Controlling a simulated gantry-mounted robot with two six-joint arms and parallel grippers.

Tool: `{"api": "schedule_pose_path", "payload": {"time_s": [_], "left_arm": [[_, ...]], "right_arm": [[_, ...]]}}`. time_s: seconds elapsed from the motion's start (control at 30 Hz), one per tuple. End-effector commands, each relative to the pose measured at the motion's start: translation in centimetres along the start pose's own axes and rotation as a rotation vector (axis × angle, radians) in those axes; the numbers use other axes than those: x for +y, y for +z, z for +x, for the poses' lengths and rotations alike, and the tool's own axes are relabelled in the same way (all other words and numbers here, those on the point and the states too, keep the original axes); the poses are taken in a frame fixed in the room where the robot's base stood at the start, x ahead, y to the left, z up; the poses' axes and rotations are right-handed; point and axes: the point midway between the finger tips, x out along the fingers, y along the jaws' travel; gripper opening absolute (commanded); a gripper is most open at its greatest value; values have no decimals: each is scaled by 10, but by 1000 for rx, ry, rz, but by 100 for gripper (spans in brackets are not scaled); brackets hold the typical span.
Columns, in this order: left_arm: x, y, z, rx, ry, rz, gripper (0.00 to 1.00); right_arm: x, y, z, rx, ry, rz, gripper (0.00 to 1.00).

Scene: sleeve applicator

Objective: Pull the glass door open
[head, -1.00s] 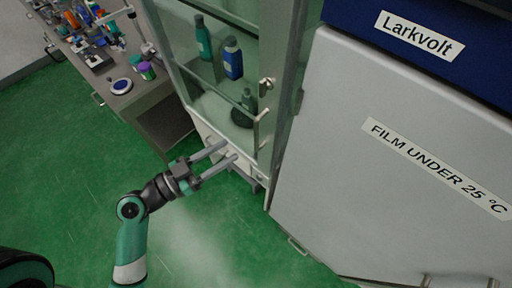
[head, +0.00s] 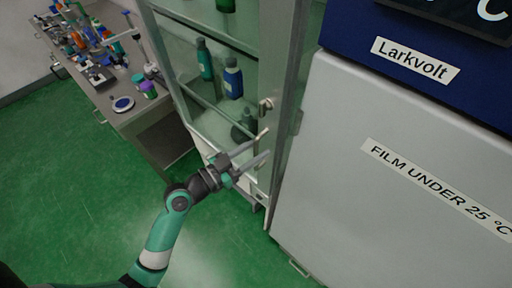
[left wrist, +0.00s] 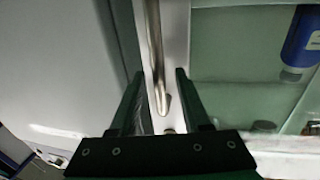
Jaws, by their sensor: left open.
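The glass door (head: 218,117) belongs to a white-framed cabinet and looks shut. Bottles show through its pane. In the left wrist view the handle's lower end lies between the two fingers (left wrist: 158,77), with a gap on each side. I cannot tell how deep it sits between them. My right gripper is not in view.
A grey cabinet (head: 345,200) labelled "FILM UNDER 25 °C" stands close to the right of the door. A cluttered bench (head: 150,112) stands to the left. The green floor (head: 80,200) in front is clear.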

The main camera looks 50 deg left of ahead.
Motion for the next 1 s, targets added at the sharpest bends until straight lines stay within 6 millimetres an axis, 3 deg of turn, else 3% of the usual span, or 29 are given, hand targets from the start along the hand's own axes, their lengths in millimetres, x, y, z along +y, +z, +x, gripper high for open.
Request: {"api": "schedule_pose_path", "payload": {"time_s": [0.23,0.5,1.0], "left_arm": [[0,0,1,0,0,0,45],[0,0,1,0,0,0,0],[0,0,1,0,0,0,0]], "right_arm": [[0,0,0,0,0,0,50],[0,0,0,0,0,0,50],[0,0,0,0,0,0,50]]}}
